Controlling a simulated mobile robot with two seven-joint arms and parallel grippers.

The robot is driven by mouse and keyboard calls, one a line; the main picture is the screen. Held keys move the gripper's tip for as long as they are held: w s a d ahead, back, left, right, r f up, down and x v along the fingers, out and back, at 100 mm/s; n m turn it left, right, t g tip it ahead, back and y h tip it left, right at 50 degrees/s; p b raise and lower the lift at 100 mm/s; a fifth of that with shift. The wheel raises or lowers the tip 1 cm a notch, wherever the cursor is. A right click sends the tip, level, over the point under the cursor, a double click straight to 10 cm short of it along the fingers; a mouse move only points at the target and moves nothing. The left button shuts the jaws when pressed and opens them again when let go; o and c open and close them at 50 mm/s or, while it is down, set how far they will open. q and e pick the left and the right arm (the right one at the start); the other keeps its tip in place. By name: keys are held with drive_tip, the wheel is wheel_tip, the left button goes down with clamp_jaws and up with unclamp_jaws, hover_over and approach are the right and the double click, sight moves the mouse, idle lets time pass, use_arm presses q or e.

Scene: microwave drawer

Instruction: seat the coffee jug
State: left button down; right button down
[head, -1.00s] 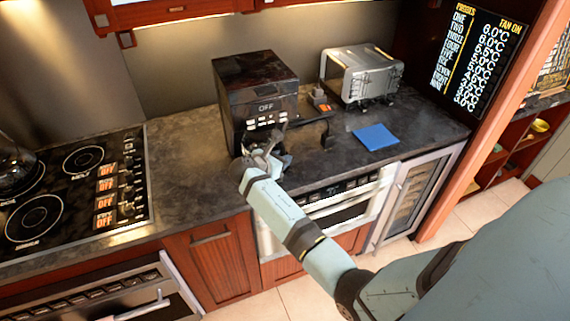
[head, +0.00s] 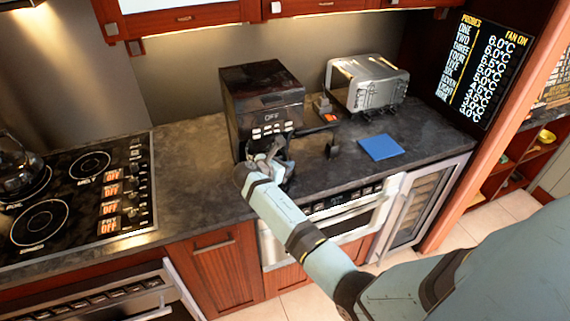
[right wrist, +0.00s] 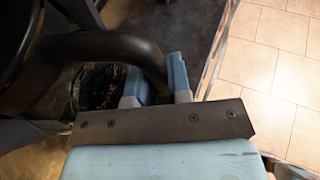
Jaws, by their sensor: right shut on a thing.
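The coffee machine (head: 262,100) is a dark box on the counter, its display reading OFF. My right gripper (head: 272,158) is at the lower front of the machine. In the right wrist view, its two blue fingers (right wrist: 155,86) are shut on the dark curved handle (right wrist: 110,46) of the coffee jug. The jug's body is mostly hidden behind the gripper and lies in shadow, so I cannot tell whether it touches the machine's base. My left gripper is not in view.
The stove (head: 75,190) is at left, with bare counter (head: 190,170) between.

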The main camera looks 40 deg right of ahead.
idle(0.6)
drive_tip(key=shift+f, duration=0.65)
idle(0.7)
drive_tip(key=c, duration=1)
unclamp_jaws()
drive_tip(key=shift+f, duration=0.1)
